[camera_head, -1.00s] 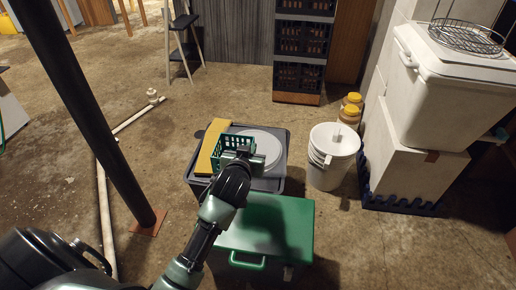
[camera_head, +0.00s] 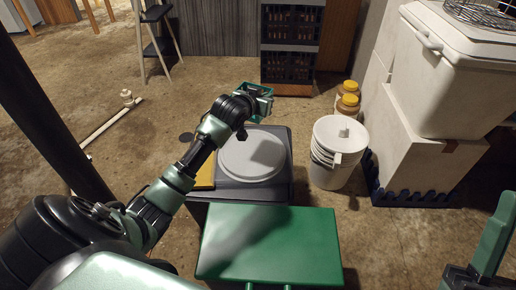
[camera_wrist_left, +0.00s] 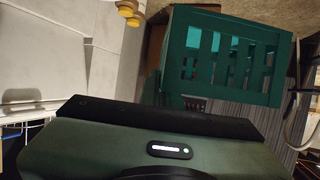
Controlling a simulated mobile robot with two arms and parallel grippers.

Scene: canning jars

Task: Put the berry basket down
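The berry basket (camera_head: 257,88) is a small teal-green slatted basket. In the head view it shows past the far edge of the grey-lidded bin, partly hidden by my left gripper (camera_head: 262,104). The gripper is shut on the basket's near side; the fingertips are not clearly visible. In the left wrist view the basket (camera_wrist_left: 225,58) hangs beyond the green gripper body, its slatted wall and teal interior showing. I cannot tell how high it is above the floor. A green and black part of my right gripper (camera_head: 491,240) shows at the right edge, too cropped to judge.
A dark grey bin (camera_head: 279,190) carries a round pale lid (camera_head: 252,157) and a yellow board (camera_head: 205,177). A green box (camera_head: 270,243) stands nearer. White buckets (camera_head: 326,172), yellow-lidded jars (camera_head: 347,104) and a white cooler (camera_head: 445,75) stand right. Black crates (camera_head: 287,65) stand behind.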

